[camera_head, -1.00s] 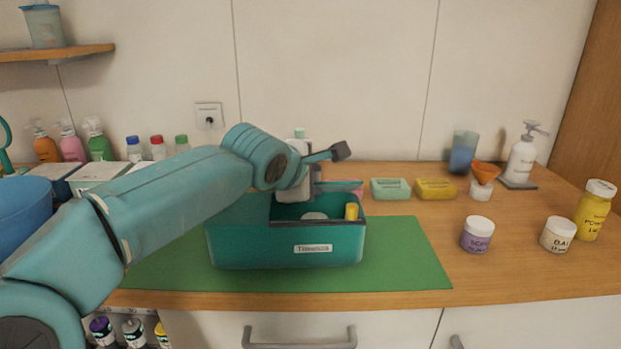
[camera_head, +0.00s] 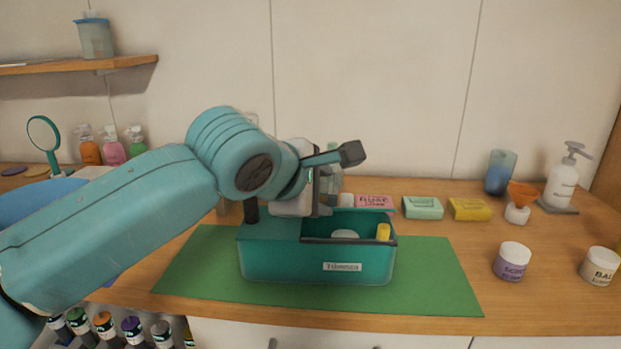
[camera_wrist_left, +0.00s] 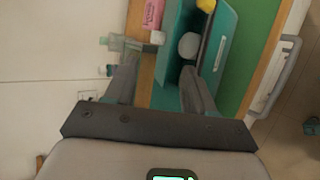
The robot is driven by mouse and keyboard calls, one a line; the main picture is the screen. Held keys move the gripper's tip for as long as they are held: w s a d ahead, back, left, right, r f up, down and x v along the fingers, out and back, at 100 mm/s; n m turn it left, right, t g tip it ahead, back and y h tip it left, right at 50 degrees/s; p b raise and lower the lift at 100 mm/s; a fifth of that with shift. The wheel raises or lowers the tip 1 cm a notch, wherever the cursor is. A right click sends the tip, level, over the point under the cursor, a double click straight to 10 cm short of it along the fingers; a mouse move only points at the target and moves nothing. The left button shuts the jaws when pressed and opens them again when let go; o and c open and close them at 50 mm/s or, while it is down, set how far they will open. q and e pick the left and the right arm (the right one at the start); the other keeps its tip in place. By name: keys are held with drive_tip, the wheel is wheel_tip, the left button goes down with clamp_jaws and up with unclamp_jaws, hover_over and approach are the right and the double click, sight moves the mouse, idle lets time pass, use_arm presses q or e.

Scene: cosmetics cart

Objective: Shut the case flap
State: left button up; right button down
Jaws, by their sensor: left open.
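The teal case (camera_head: 285,268) stands on a green mat (camera_head: 430,285), its white label facing me. The right part of its top is open and shows a white round item (camera_head: 345,234) and a yellow item (camera_head: 383,232). My left gripper (camera_head: 322,188) is above the back of the case. Contact is not clear. My right gripper is not in view.
Pink, green (camera_head: 422,207) and yellow soap bars lie behind the case. A purple-labelled jar (camera_head: 512,261), a white jar (camera_head: 600,266) and a pump bottle (camera_head: 562,180) stand at the right. The mat right of the case is clear.

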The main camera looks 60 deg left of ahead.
use_arm(q)
drive_tip(key=shift+p+v, duration=0.35)
drive_tip(key=shift+v, duration=1.45)
